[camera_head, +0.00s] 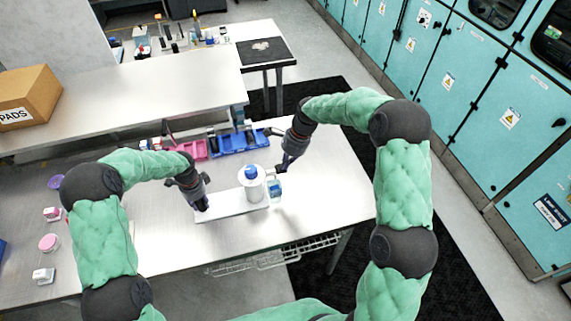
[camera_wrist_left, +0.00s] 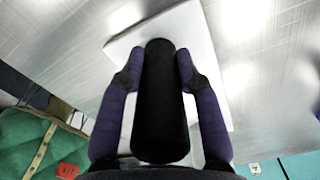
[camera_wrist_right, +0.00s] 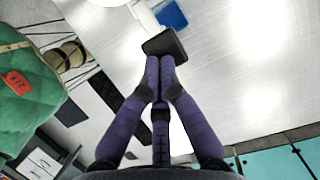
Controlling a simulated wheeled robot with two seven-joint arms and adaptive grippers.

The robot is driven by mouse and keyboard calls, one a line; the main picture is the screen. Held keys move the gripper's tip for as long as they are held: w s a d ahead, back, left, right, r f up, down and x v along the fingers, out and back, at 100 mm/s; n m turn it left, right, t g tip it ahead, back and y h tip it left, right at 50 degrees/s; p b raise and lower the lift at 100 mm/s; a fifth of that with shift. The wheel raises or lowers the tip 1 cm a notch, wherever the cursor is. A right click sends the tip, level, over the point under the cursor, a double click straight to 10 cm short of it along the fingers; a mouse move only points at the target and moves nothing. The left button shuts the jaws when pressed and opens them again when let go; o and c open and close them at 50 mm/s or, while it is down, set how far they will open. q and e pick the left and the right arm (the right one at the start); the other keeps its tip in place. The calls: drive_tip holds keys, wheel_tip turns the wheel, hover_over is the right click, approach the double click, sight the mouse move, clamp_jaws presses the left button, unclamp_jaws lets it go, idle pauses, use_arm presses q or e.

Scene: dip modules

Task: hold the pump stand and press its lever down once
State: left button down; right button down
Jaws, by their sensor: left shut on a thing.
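The pump stand has a white base plate (camera_head: 232,206) and a white round container with a blue top (camera_head: 252,183) at its right end. My left gripper (camera_head: 201,205) is at the left end of the plate. In the left wrist view its fingers (camera_wrist_left: 160,75) are shut around an upright black post (camera_wrist_left: 160,110) above the white plate (camera_wrist_left: 188,28). My right gripper (camera_head: 284,168) is just right of the container. In the right wrist view its fingertips (camera_wrist_right: 160,78) are together, close to a flat black lever pad (camera_wrist_right: 166,43); I cannot tell whether they touch.
A small blue-and-clear container (camera_head: 274,189) stands right of the pump stand. Blue bins (camera_head: 238,141) and a pink bin (camera_head: 193,149) are behind. Small pink-and-white items (camera_head: 48,242) lie at left. The table's front is clear.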

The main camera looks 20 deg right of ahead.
drive_tip(key=a+r+v, duration=0.1)
drive_tip(key=a+v, duration=0.2)
drive_tip(key=v, duration=1)
drive_tip(key=shift+d+r, duration=0.1)
use_arm(q)
drive_tip(key=c, duration=0.8)
unclamp_jaws()
drive_tip(key=shift+r, duration=0.15)
drive_tip(key=shift+r+p, duration=2.05)
drive_tip(key=shift+r, duration=1.6)
use_arm(e)
drive_tip(key=shift+r, duration=2.05)
use_arm(q)
wheel_tip(320, 180, up, 9)
drive_tip(key=p, duration=0.5)
use_arm(e)
wheel_tip(320, 180, up, 5)
drive_tip(key=shift+f, duration=0.1)
